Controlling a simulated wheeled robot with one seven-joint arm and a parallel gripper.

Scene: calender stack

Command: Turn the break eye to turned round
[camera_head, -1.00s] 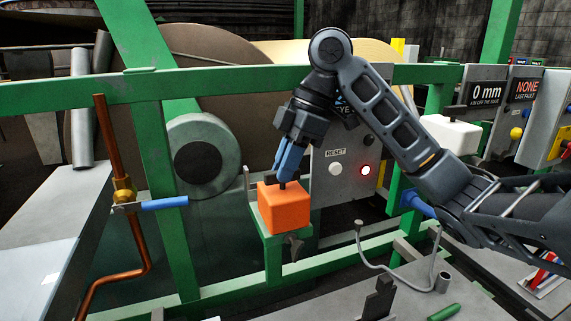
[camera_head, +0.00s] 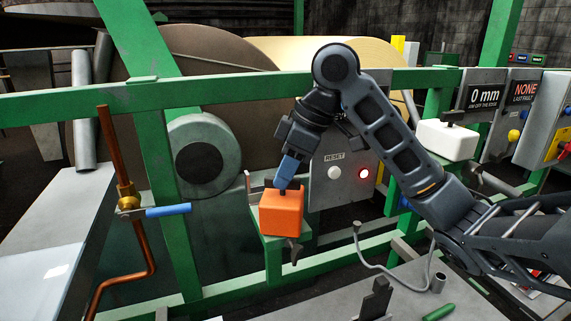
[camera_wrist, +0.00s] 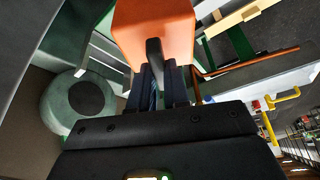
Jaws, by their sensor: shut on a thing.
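An orange box (camera_head: 282,213), which I take for the break eye, sits on a green bracket (camera_head: 273,258) of the frame. A short dark stem stands on its top. My gripper (camera_head: 285,187) comes down on the stem from above with its blue fingers. In the wrist view the orange box (camera_wrist: 158,28) fills the top middle, and the dark stem (camera_wrist: 154,62) is between my fingers (camera_wrist: 160,88). The fingers are shut on the stem. The box's far side is hidden.
A grey panel with a RESET button (camera_head: 334,173) and a lit red lamp (camera_head: 363,174) stands right behind the box. A copper pipe with a blue-handled valve (camera_head: 168,210) is at left. A green rail (camera_head: 230,88) crosses behind my arm. A white block (camera_head: 447,140) is at right.

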